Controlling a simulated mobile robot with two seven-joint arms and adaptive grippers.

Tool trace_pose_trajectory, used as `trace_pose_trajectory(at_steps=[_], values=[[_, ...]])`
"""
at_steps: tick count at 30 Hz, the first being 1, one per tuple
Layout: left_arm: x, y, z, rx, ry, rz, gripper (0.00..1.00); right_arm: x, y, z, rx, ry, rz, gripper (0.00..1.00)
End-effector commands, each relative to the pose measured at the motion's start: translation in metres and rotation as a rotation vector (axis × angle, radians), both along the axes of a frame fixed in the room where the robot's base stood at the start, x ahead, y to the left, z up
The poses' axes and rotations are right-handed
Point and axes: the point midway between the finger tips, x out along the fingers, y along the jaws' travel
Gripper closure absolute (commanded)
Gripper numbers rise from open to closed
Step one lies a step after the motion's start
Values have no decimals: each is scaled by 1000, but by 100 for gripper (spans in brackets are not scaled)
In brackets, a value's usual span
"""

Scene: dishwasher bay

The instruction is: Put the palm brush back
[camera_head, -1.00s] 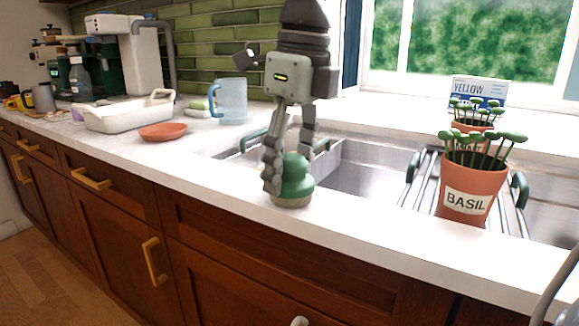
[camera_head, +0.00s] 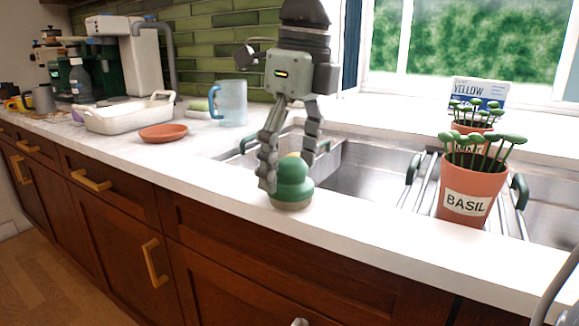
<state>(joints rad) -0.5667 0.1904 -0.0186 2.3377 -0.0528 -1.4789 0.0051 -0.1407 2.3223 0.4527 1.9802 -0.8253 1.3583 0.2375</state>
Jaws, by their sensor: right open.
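The green palm brush (camera_head: 292,183) stands upright, bristles down, on the white counter at the front edge of the sink. My right gripper (camera_head: 288,168) is open just above and around it. One finger is at the brush's left; the other is behind and to its right, apart from it. Whether the left finger touches the brush I cannot tell. My left gripper is not in view.
The sink (camera_head: 360,170) lies behind and right of the brush. A basil pot (camera_head: 468,195) stands on the rack at right. A blue mug (camera_head: 231,102), a terracotta saucer (camera_head: 163,133) and a white dish (camera_head: 128,117) are at left. The counter front right of the brush is clear.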

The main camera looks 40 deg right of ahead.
Motion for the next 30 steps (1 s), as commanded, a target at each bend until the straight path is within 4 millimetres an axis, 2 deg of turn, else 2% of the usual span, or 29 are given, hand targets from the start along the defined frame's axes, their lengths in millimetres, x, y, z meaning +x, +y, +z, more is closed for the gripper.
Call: trace_pose_trajectory(at_steps=[9, 15, 21, 30], values=[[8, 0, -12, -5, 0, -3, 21, -7, -3, 69, 0, -4, 0, 21], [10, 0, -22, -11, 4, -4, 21, -11, -4, 101, -1, -3, 1, 21], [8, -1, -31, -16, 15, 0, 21, -13, -4, 112, 1, 0, 2, 21], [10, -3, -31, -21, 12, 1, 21, -13, -4, 112, 2, 0, 2, 21]])
